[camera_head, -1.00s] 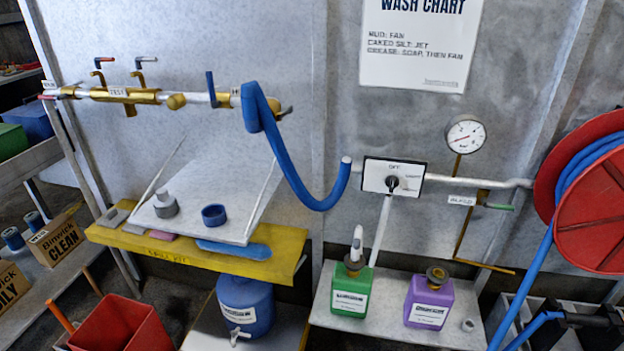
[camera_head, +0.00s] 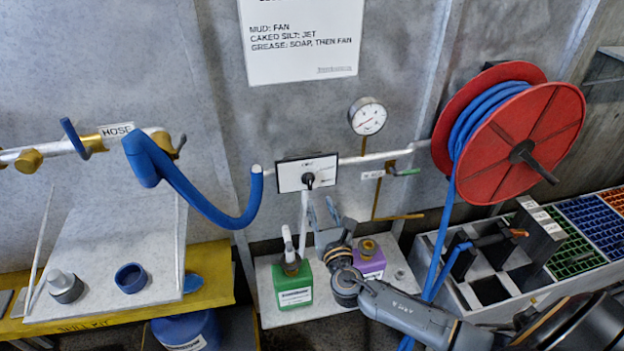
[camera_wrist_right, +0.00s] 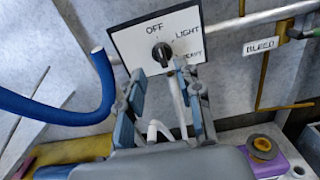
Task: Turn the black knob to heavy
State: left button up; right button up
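The black knob (camera_head: 308,179) sits on a white plate (camera_head: 292,177) on the wall. In the right wrist view the knob (camera_wrist_right: 161,54) shows close up, its mark seemingly pointing up toward OFF. The plate there reads OFF at the top, LIGHT to the right, and a lower-right label partly covered by a finger. My right gripper (camera_head: 323,212) is just below and in front of the plate. In the wrist view its fingers (camera_wrist_right: 160,74) are spread, with the knob beyond and slightly above their tips; it holds nothing. My left gripper is out of view.
A white pipe runs down below the knob. A green bottle (camera_head: 293,284) and purple bottle (camera_head: 369,258) stand on a shelf beneath. A blue hose (camera_head: 190,195) hangs left. A gauge (camera_head: 367,116) and red hose reel (camera_head: 520,140) are to the right.

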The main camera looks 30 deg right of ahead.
aim_at(310, 180)
jog(key=x, duration=0.9)
jog(key=shift+w+f+p, duration=0.1)
jog(key=shift+w+p, duration=0.25)
jog(key=shift+w, duration=0.45)
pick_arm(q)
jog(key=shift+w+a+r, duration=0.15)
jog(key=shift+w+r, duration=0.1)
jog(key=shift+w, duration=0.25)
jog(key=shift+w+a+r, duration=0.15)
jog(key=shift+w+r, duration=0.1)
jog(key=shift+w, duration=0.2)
pick_arm(e)
grip_shut()
